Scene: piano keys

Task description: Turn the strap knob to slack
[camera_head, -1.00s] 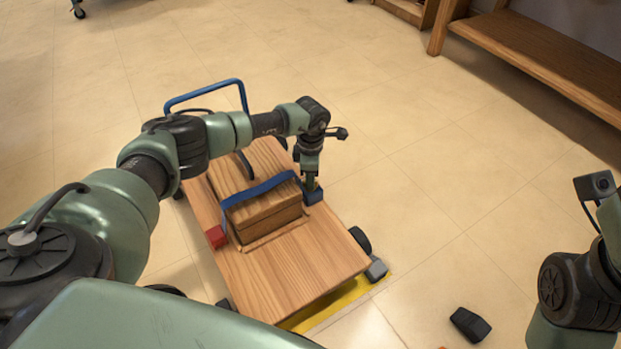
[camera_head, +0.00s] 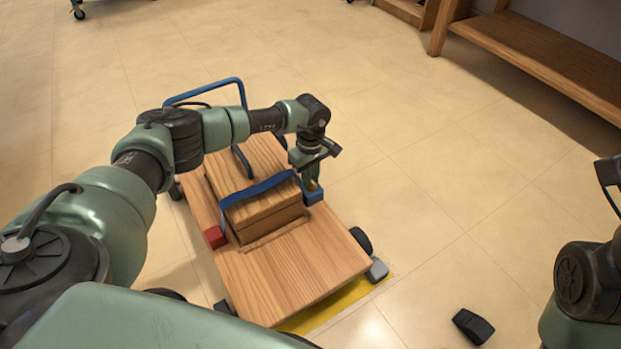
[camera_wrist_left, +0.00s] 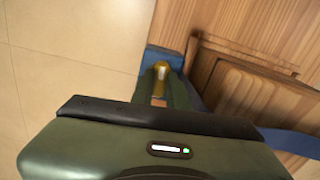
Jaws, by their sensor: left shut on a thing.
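The strap knob (camera_wrist_left: 161,72) is a small brass-yellow piece at the blue block (camera_head: 315,196) on the right edge of the wooden cart (camera_head: 290,280). The blue strap (camera_head: 258,189) runs from this block over a wooden box (camera_head: 265,216). My left gripper (camera_head: 313,184) points down over the block and is shut on the knob. In the left wrist view, the fingers (camera_wrist_left: 160,90) sit on either side of the knob and partly hide it. Part of my right arm shows at the right edge; its gripper is out of view.
A red block (camera_head: 214,237) sits on the cart's left edge. A blue handle (camera_head: 205,90) rises behind the cart. A black object (camera_head: 473,326) lies on the floor at lower right. A wooden bench (camera_head: 540,65) stands at upper right. The floor between is clear.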

